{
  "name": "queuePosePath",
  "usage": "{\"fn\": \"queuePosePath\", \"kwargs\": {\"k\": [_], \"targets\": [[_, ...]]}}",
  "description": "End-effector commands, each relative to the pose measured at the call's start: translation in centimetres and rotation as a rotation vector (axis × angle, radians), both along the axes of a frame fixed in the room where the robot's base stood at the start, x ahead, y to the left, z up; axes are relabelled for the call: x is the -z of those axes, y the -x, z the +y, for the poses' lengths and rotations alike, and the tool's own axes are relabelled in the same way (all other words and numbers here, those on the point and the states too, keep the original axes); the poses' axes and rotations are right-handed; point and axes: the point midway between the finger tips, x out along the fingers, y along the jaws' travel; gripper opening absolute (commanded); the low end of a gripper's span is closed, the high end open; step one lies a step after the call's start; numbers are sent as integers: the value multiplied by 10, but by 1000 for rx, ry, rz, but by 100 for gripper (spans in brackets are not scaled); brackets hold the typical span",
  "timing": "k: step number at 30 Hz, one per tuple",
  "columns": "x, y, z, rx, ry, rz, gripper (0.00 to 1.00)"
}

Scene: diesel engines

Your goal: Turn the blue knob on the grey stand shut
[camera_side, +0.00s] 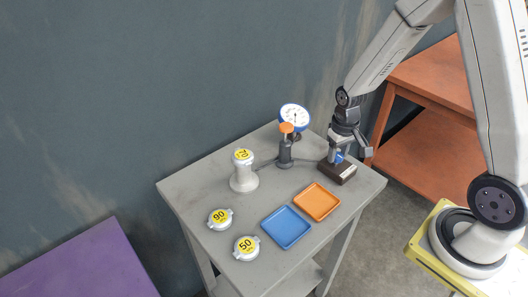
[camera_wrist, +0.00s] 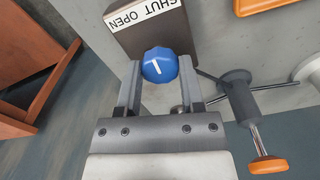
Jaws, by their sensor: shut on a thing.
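The blue knob (camera_wrist: 160,65) is round with a short white line on its face. The line slants from lower left to upper right in the wrist view. The knob sits on a dark stand (camera_wrist: 145,38) with a white label (camera_wrist: 143,12) reading SHUT and OPEN, upside down here. In the side view the stand (camera_side: 337,172) is at the table's right end, and the knob (camera_side: 339,158) is mostly hidden by the fingers. My gripper (camera_wrist: 158,80) is shut on the knob, one finger on each side; it also shows from above in the side view (camera_side: 340,150).
A grey pump with an orange handle (camera_side: 287,128) and a dial gauge (camera_side: 295,117) stand close left of the gripper. A white weight (camera_side: 244,172), two yellow-topped discs (camera_side: 219,218) (camera_side: 246,247), a blue tray (camera_side: 286,227) and an orange tray (camera_side: 317,201) occupy the table.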

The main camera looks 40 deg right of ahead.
Motion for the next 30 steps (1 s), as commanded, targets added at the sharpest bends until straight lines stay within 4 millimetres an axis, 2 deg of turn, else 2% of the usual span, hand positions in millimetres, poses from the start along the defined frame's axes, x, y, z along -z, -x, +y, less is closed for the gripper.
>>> {"fn": "queuePosePath", "kwargs": {"k": [18, 30], "targets": [[0, 0, 0, 563, 0, 0, 0], [-1, 0, 0, 741, 0, -1, 0]]}}
